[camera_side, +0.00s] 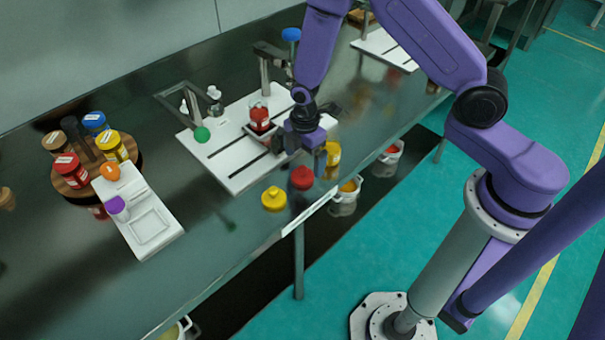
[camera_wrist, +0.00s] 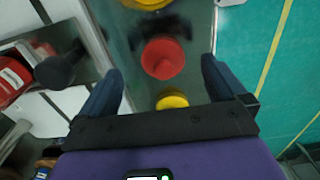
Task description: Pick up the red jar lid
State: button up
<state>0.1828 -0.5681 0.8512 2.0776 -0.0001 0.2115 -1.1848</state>
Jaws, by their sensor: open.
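The red jar lid (camera_side: 302,177) is round with a raised middle and lies near the front edge of the dark bench. In the wrist view the red lid (camera_wrist: 163,58) shows in full, framed between my fingers. My gripper (camera_side: 303,158) is open, points down and is just above and behind the lid in the side view. In the wrist view my gripper (camera_wrist: 161,70) has one finger to each side of the lid, with nothing held. The exact height gap to the lid is hard to tell.
A yellow lid (camera_side: 274,198) lies left of the red one, and a yellow jar (camera_side: 333,152) stands to its right. A white plate (camera_side: 235,180) with a red jar (camera_side: 259,118) is behind. A round wooden rack (camera_side: 75,188) holds several jars. The bench's front edge is close.

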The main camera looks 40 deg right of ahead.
aim_at(303, 167)
jog(key=shift+s+a+f, duration=0.1)
jog(key=shift+a+f, duration=0.05)
jog(key=shift+f, duration=1)
jog(key=shift+s+a+f, duration=0.1)
jog(key=shift+f, duration=1)
jog(key=c, duration=1.1)
jog(key=shift+r, duration=0.2)
jog(key=shift+w+r, duration=0.1)
jog(key=shift+r, duration=0.45)
jog(key=s+d+r, duration=0.3)
jog(key=s+r, duration=0.8)
jog(key=s, duration=0.2)
jog(key=shift+s+r, duration=0.25)
jog(key=shift+r, duration=0.05)
